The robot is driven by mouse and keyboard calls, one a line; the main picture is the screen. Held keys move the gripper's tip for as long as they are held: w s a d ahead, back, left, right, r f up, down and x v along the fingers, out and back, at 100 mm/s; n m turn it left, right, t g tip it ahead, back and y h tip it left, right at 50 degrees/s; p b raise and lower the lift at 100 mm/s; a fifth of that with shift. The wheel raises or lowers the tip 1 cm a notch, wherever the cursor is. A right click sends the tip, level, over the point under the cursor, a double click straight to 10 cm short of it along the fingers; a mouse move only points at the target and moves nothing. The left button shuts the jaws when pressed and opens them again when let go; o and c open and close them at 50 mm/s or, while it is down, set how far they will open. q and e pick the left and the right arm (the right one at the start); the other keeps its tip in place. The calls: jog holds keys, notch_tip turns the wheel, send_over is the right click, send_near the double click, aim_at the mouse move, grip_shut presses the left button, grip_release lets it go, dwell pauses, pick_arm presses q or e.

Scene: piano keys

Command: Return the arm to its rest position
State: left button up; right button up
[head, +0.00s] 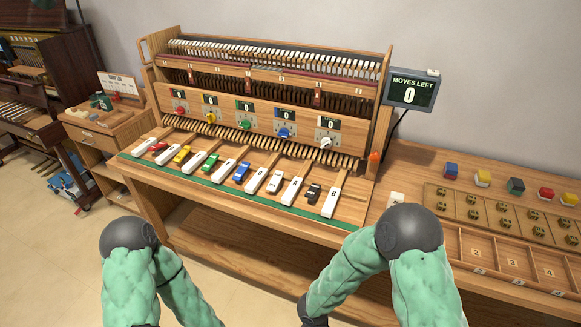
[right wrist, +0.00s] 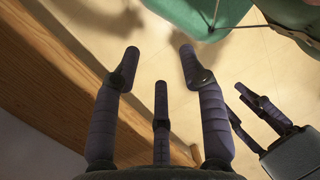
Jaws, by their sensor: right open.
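My two green-sleeved arms hang low at the front of the head view, bent, with both hands out of the frame there. In the right wrist view my right gripper (right wrist: 158,68) is open and empty, its dark fingers spread above the pale floor beside a wooden edge. Another dark gripper, seemingly my left one (right wrist: 255,110), shows at the right of that view; its fingers are partly seen and I cannot tell how far apart they are. The piano bench (head: 255,110) stands ahead, with white keys (head: 255,181) and small coloured blocks between them, apart from my arms.
A screen (head: 411,91) reads "MOVES LEFT 0". A side table at right holds a wooden board (head: 490,207) and coloured blocks, with a numbered tray (head: 512,262) in front. A small cabinet (head: 104,130) and an old piano (head: 28,115) stand left. Floor shows at lower left.

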jog(key=f+m+t+y+p, duration=0.1)
jog(key=m, duration=0.4)
jog(key=d+f+m+t+y, duration=0.1)
jog(key=m+y, duration=0.1)
jog(key=m, duration=0.3)
jog(key=d+f+m+t+y+p, duration=0.1)
jog(key=f+m+y, duration=0.1)
jog(key=m, duration=0.3)
jog(key=shift+s+d+p, duration=0.1)
jog(key=shift+d+p, duration=0.05)
jog(key=shift+p, duration=0.2)
